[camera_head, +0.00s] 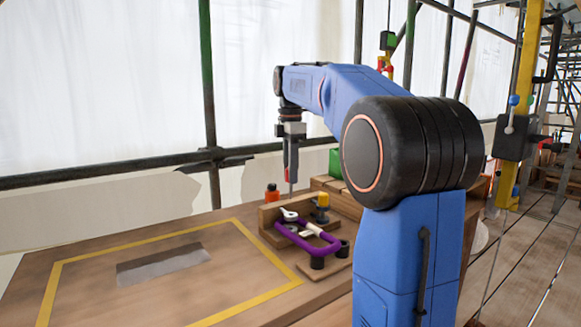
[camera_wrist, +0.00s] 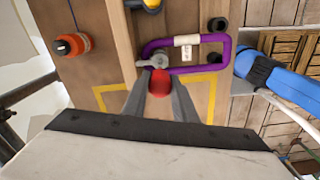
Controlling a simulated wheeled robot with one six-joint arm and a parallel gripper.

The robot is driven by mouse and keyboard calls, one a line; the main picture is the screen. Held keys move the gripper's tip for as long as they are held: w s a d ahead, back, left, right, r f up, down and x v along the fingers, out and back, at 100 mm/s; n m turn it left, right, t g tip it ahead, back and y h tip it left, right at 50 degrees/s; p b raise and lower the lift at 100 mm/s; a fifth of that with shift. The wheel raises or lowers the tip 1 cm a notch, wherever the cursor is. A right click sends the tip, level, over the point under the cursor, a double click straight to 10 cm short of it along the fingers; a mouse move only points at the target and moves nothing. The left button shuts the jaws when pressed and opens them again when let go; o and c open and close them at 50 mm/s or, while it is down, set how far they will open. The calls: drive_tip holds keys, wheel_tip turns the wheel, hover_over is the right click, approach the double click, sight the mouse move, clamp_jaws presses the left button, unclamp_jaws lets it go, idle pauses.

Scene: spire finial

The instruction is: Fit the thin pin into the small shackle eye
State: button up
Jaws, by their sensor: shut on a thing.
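My gripper (camera_wrist: 160,90) is shut on the red round head of the thin pin (camera_wrist: 160,82). In the head view, my gripper (camera_head: 291,172) points straight down, and the thin pin (camera_head: 290,187) hangs upright below it. A purple shackle (camera_head: 293,253) lies below, on the wooden stand; it also shows in the wrist view (camera_wrist: 226,52).
An orange bottle (camera_head: 272,194) stands left of the wooden stand (camera_head: 270,215). A yellow-topped item (camera_head: 323,201) and black round pieces (camera_head: 317,262) are close by. A grey plate (camera_head: 160,266) lies inside the yellow outline on the table, with free room around it.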

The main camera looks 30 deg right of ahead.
drive_tip(key=shift+f, duration=1.9)
drive_tip(key=shift+f, duration=3.45)
drive_tip(key=o, duration=1.1)
drive_tip(key=shift+o, duration=0.2)
drive_tip(key=shift+r, duration=0.1)
wheel_tip(320, 180, up, 17)
drive_tip(key=shift+r, duration=0.1)
